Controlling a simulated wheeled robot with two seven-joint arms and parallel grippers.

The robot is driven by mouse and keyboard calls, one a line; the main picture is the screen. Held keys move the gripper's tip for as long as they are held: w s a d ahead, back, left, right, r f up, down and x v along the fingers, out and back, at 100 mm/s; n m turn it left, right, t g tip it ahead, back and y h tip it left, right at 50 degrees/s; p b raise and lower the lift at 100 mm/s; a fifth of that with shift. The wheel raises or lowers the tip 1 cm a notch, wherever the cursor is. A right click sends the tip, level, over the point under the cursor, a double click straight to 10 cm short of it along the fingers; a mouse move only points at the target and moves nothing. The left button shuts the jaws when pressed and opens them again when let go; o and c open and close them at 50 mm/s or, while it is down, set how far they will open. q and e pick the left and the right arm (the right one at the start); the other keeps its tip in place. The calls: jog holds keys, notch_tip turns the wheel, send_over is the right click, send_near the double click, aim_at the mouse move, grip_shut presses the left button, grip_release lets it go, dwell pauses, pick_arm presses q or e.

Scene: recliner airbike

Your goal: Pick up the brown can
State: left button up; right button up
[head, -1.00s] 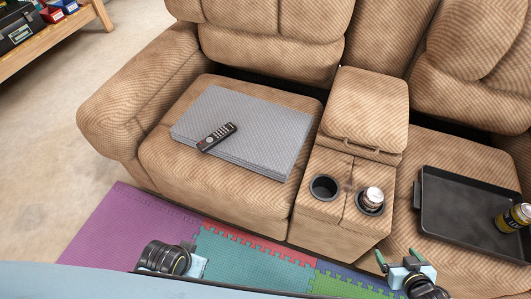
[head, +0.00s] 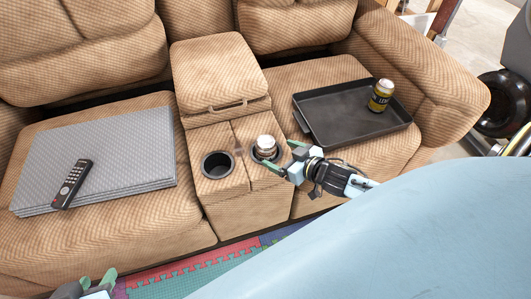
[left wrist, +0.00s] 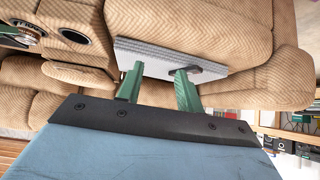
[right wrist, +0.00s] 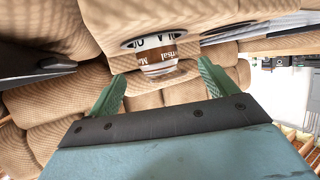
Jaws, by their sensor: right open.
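The brown can (head: 265,147), with a pale top, stands in the right cup holder of the sofa console. In the right wrist view, the brown and white can (right wrist: 157,58) shows ahead, between the lines of the two green fingers. My right gripper (head: 286,158) is open beside the can, on its right in the head view. The gripper (right wrist: 161,75) looks empty; I cannot tell whether a finger touches the can. My left gripper (head: 97,282) is low at the left edge of the head view. In the left wrist view its fingers (left wrist: 157,82) are apart and empty.
The left cup holder (head: 217,165) is empty. A grey folded pad (head: 125,150) with a remote (head: 73,184) lies on the left seat. The console lid (head: 215,75) rises behind.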

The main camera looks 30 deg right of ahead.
aim_at(273, 150)
jog(key=shift+b+x, duration=0.4)
jog(key=shift+x, duration=0.8)
jog(key=shift+w+f, duration=0.2)
jog(key=shift+w, duration=0.15)
jog(key=shift+b+x, duration=0.95)
jog(key=shift+x, duration=0.05)
jog(key=b+x, duration=0.1)
jog(key=x, duration=0.1)
jog(key=shift+w+d+f, duration=0.1)
jog(key=shift+w+f, duration=0.1)
jog(key=shift+w, duration=0.25)
pick_arm(q)
jog(key=w+d+r+t+h, duration=0.2)
jog(key=r+t, duration=0.4)
jog(key=r, duration=0.2)
jog(key=w+d+r+t+h, duration=0.2)
jog(key=w+d+r+t, duration=0.1)
jog(key=r+t, duration=0.3)
notch_tip(273, 150, up, 2)
jog(key=shift+w+r+m, duration=0.2)
jog(key=shift+m, duration=0.1)
pick_arm(e)
jog(key=shift+c, duration=0.5)
jog(key=c, duration=1.2)
